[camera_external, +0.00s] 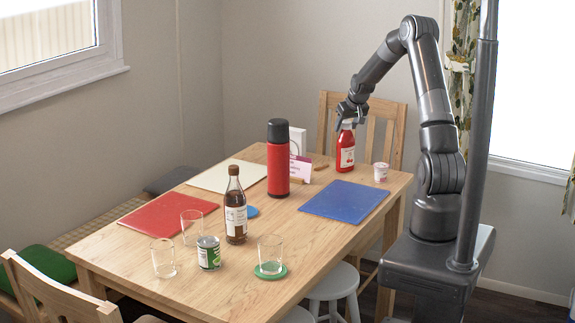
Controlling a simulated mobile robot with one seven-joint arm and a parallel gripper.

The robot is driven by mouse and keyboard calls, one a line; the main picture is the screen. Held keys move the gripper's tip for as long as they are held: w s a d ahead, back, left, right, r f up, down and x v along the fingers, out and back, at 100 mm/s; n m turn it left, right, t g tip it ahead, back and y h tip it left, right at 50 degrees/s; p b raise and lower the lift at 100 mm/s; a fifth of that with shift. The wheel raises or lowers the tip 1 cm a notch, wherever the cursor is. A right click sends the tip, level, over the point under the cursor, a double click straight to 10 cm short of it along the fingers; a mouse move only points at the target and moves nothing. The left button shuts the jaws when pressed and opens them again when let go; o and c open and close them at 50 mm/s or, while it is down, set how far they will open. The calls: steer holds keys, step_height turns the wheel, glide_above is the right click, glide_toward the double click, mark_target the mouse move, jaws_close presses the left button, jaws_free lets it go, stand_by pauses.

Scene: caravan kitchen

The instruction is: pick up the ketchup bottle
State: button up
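The ketchup bottle (345,152) is red with a pale label and a light cap. It stands upright near the far right end of the wooden table. My gripper (347,121) points down at the top of the bottle, with its fingers around or just beside the cap. The view is too small to tell whether the fingers touch the bottle or are closed on it. The gripper partly hides the cap.
A red flask (278,160) stands left of the bottle, with a small sign (300,169) between them. A small tub (381,172) is to the right. A blue mat (345,201) lies in front. A wooden chair (396,110) stands behind. A brown bottle (235,210) and several glasses stand nearer.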

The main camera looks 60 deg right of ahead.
jaws_close()
stand_by(0.4)
